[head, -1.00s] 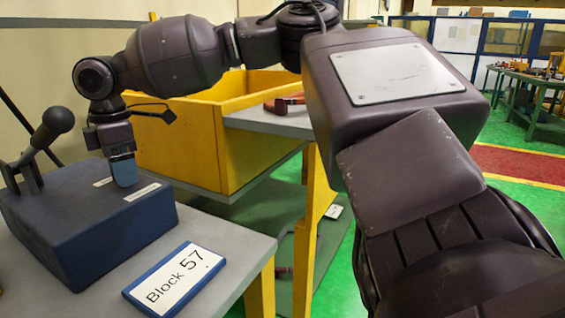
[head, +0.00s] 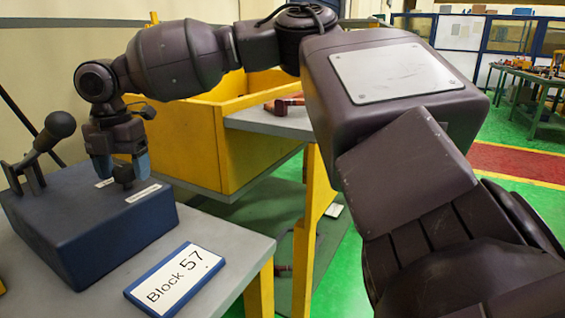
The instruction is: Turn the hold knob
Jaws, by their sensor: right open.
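The hold knob (head: 124,173) is a small dark knob on top of a dark blue box (head: 95,228), near the box's right rear part. My right gripper (head: 122,172) points down over it. Its two blue fingertips are apart, one on each side of the knob. I cannot tell whether either finger touches it. White labels lie beside the knob, partly hidden by the fingers. My left gripper is not in view.
A black lever with a round handle (head: 58,127) stands at the box's left. A "Block 57" sign (head: 175,282) lies on the grey table (head: 225,245) in front. A yellow bin (head: 235,150) stands behind, close to my right arm.

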